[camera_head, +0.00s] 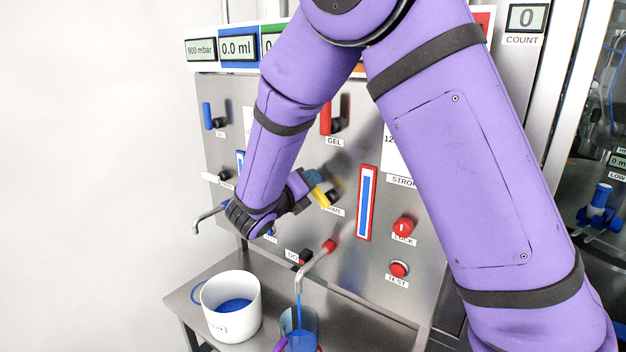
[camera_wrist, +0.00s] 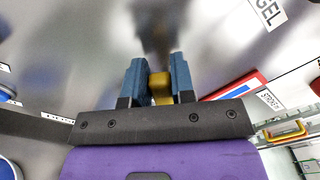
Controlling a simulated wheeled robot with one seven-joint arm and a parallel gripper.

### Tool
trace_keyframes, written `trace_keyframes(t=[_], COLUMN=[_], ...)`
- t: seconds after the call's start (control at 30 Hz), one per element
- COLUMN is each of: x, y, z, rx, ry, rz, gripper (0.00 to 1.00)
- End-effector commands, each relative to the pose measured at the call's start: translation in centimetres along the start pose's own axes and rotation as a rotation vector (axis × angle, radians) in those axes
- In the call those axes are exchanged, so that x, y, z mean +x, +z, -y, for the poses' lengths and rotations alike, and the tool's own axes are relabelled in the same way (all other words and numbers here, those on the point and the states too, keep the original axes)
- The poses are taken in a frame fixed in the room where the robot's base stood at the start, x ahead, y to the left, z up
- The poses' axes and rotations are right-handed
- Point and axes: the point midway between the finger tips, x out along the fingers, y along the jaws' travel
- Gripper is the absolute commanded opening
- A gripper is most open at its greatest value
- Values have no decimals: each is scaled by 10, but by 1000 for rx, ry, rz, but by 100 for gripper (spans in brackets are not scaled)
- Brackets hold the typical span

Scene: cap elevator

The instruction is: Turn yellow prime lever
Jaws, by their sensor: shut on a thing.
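The yellow prime lever (camera_head: 320,197) is on the steel panel, left of the red-framed blue gauge, tilted in the head view. My gripper (camera_head: 311,186) is at the lever, coming from the left. In the wrist view, my two blue fingers (camera_wrist: 160,85) are closed on both sides of the yellow lever (camera_wrist: 160,90), which shows between them. The far end of the lever's mount is blurred and dark in the wrist view. Part of the lever's label is hidden beside my gripper.
A red GEL lever (camera_head: 326,116) is above, and a blue lever (camera_head: 206,115) is at the upper left. A red knob (camera_head: 403,226) and a red button (camera_head: 399,269) are at the right. A white bucket (camera_head: 250,310) and a blue-filled beaker (camera_head: 290,326) stand below under spouts.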

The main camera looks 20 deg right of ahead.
Motion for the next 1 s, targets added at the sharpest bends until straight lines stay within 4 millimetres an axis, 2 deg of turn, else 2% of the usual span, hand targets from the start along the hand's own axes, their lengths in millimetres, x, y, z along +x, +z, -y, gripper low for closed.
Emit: trace_keyframes(t=[0.6,1.0], x=[-1,-1], y=[-9,-16], z=[-33,-41], rx=[-549,-732], ry=[3,2], rz=[2,1], gripper=[0,0])
